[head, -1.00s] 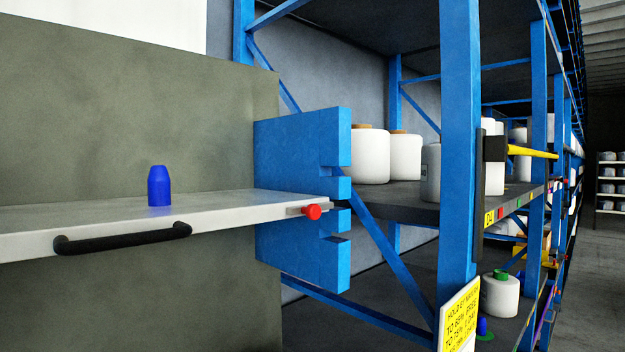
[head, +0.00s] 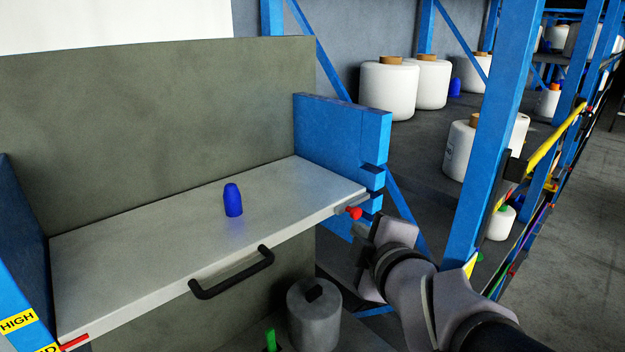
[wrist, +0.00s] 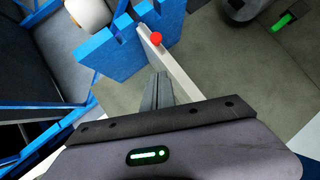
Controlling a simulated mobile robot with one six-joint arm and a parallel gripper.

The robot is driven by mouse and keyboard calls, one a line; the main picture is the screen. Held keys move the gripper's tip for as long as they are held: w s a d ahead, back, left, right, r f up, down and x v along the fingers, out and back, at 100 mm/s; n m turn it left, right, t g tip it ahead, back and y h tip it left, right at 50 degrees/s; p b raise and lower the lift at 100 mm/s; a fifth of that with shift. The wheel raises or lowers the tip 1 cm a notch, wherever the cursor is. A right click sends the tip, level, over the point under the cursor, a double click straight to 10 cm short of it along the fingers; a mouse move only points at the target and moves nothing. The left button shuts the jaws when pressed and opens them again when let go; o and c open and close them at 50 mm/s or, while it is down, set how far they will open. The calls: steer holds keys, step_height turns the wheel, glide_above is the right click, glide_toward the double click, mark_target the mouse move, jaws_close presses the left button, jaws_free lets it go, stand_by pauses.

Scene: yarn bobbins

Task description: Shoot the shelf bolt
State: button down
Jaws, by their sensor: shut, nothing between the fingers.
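The shelf (head: 200,205) is a pale board with a black handle (head: 232,272) on its front edge. The red bolt knob (head: 353,212) sticks out at the shelf's right front corner, beside the notched blue side plate (head: 345,135). It also shows in the wrist view (wrist: 156,39), beyond the fingertips. My gripper (head: 362,226) is just below and right of the knob in the head view. In the wrist view its fingers (wrist: 162,76) are together and empty, apart from the knob. Whether the bolt's tip sits in a notch is hidden.
A blue cone (head: 233,200) stands on the shelf. A red strip (head: 74,342) shows at the left front corner beside yellow labels (head: 18,322). A grey cylinder (head: 314,315) is below the shelf. A blue rack post (head: 500,130) and white bobbins (head: 388,88) are at right.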

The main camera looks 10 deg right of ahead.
steer(key=shift+f, duration=0.1)
steer(key=p, duration=0.1)
glide_toward(353, 216)
steer(key=w+a, duration=0.3)
steer(key=a, duration=0.1)
steer(key=w, duration=0.1)
steer(key=w+d+p, duration=0.1)
steer(key=w+d, duration=0.1)
steer(key=shift+d+f+p, duration=0.15)
steer(key=shift+f+p, duration=0.15)
steer(key=shift+w+d+f, duration=0.25)
steer(key=shift+d+f, duration=0.05)
steer(key=shift+a, duration=0.1)
steer(key=w+d, duration=0.2)
steer(key=d, duration=0.1)
steer(key=shift+w+d, duration=0.15)
steer(key=shift+d, duration=0.1)
steer(key=shift+r, duration=0.1)
